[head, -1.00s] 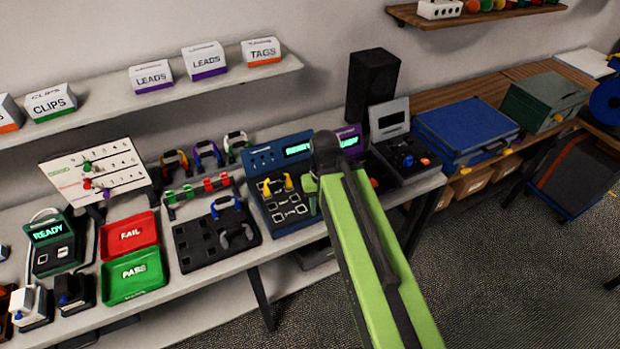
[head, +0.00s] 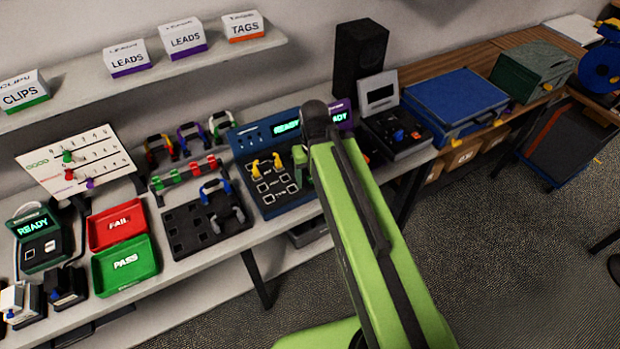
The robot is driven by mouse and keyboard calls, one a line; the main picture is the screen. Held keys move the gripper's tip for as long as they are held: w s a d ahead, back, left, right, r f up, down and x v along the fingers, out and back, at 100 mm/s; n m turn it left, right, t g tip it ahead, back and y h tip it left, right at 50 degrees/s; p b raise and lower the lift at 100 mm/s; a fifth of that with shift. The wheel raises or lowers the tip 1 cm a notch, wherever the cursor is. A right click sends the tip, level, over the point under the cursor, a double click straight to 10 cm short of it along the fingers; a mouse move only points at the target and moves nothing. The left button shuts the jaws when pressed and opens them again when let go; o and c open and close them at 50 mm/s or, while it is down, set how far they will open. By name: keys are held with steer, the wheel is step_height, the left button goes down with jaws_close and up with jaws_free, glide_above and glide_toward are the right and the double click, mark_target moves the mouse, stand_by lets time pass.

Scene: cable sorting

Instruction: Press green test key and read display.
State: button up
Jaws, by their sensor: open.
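A blue test station (head: 243,139) stands on the bench left of my raised arm. Its display (head: 286,127) is lit and reads READY in green. Yellow plugs (head: 277,160) sit in sockets on its dark panel. I cannot make out a green test key on it; my arm covers its right side. My green arm (head: 375,245) rises from the lower right to a dark joint (head: 315,112), and a short green part (head: 301,165) shows beside it over the panel's right edge. My gripper's fingers are hidden, apparently behind the arm.
A purple station (head: 341,116) is partly hidden behind my arm. To the left are a black socket block (head: 187,243), a red FAIL tray (head: 118,223), a green PASS tray (head: 126,265) and another READY unit (head: 43,239). A blue case (head: 455,100) lies to the right.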

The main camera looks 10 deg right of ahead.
jaws_close()
stand_by(0.3)
steer(key=shift+d, duration=0.1)
stand_by(1.2)
